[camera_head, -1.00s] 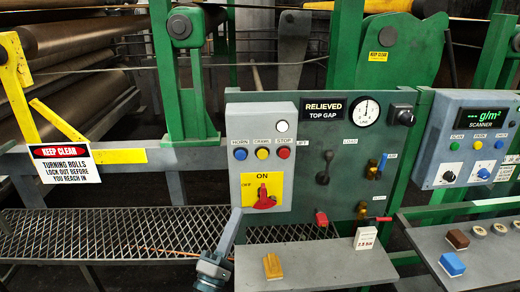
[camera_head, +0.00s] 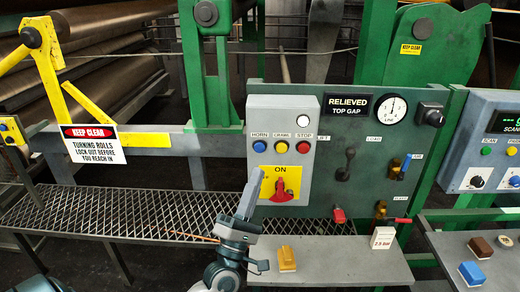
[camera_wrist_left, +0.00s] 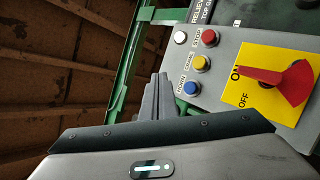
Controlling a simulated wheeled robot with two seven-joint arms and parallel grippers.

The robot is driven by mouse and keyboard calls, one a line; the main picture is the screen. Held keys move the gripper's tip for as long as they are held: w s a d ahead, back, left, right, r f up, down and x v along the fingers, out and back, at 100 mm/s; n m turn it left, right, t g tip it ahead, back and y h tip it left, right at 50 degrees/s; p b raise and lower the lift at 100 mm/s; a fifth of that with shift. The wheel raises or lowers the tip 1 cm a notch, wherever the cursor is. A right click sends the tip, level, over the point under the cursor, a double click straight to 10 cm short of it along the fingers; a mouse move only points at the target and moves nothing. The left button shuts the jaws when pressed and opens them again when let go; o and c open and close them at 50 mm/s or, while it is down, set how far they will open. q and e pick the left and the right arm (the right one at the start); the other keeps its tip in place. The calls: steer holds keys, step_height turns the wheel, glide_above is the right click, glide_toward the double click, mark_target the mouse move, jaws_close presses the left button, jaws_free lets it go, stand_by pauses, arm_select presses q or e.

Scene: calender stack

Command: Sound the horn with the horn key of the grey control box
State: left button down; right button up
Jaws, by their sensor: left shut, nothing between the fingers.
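The grey control box (camera_head: 308,112) stands on a green panel. It has a blue horn key (camera_head: 259,146) labelled HORN, a yellow crawl key (camera_head: 281,147), a red stop key (camera_head: 303,147) and a white lamp (camera_head: 304,123). My left gripper (camera_head: 257,172) is shut and empty, its tips just below the horn key in the head view. In the left wrist view the shut fingers (camera_wrist_left: 158,95) are beside the blue key (camera_wrist_left: 191,88), with a gap between them in the picture. I cannot tell their depth to the box. My right gripper is not in view.
A red rotary switch (camera_head: 281,196) on a yellow ON/OFF plate is right of my fingers. A KEEP CLEAR sign (camera_head: 93,144) hangs left, before large rolls.

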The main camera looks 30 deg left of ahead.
mark_target(260, 147)
arm_select(q)
steer(key=w+a+b, duration=0.2)
steer(key=w+a, duration=0.2)
steer(key=w, duration=0.3)
steer(key=shift+a, duration=0.25)
steer(key=shift+w+a, duration=0.1)
steer(key=shift+w, duration=0.15)
stand_by(2.0)
steer(key=shift+w+a, duration=0.15)
steer(key=shift+w, duration=0.05)
steer(key=shift+w+a+b, duration=0.25)
steer(key=shift+w+b, duration=0.1)
steer(key=shift+w, duration=0.05)
stand_by(1.0)
steer(key=shift+s+d, duration=0.1)
stand_by(0.4)
steer(key=shift+s+d+p, duration=0.3)
steer(key=shift+s+d, duration=0.1)
steer(key=shift+s, duration=0.3)
